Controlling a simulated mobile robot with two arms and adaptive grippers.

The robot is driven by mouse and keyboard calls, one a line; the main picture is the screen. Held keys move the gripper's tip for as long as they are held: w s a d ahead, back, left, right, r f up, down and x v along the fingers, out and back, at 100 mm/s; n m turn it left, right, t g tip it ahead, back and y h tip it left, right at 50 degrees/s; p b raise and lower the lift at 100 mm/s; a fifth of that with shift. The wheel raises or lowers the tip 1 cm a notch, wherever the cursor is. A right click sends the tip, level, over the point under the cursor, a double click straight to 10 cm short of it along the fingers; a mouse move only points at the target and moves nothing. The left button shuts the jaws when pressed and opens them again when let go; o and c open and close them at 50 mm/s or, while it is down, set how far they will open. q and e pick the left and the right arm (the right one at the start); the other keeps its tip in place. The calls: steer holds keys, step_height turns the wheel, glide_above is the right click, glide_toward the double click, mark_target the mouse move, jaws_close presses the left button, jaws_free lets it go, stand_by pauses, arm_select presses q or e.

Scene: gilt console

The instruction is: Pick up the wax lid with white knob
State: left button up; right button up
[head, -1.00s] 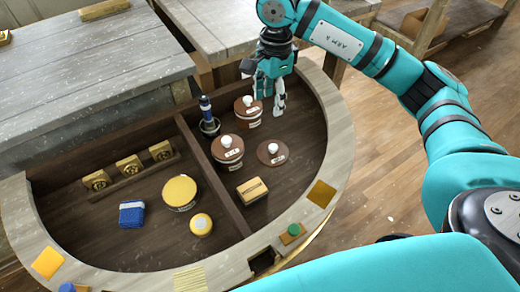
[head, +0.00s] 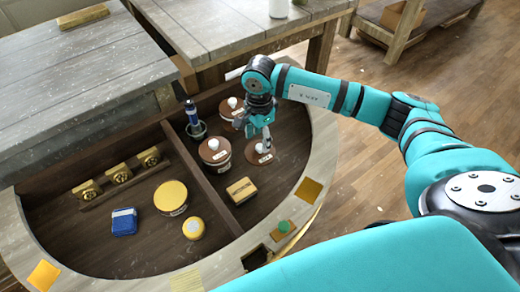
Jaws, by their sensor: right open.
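The wax lid with white knob (head: 254,158) is a flat brown disc lying on the console floor, in the right compartment of the head view. My right gripper (head: 258,142) is open, pointing down just over it. Its fingers cover part of the lid and its knob; I cannot tell whether they touch it. A brown pot with its own white-knobbed lid (head: 215,155) stands just left of it. A similar pot (head: 231,108) stands behind, partly hidden by my right gripper. My left gripper is not in view.
A blue-handled tool (head: 191,116) stands upright in a holder by the divider (head: 204,182). A tan block (head: 241,190) lies in front. The left compartment holds a yellow-topped round tin (head: 171,197), a small yellow jar (head: 193,228) and a blue box (head: 124,221).

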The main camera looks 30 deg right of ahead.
mark_target(260, 146)
step_height(260, 146, down, 3)
steer(key=shift+s+f, duration=0.1)
steer(key=shift+c, duration=0.2)
jaws_close()
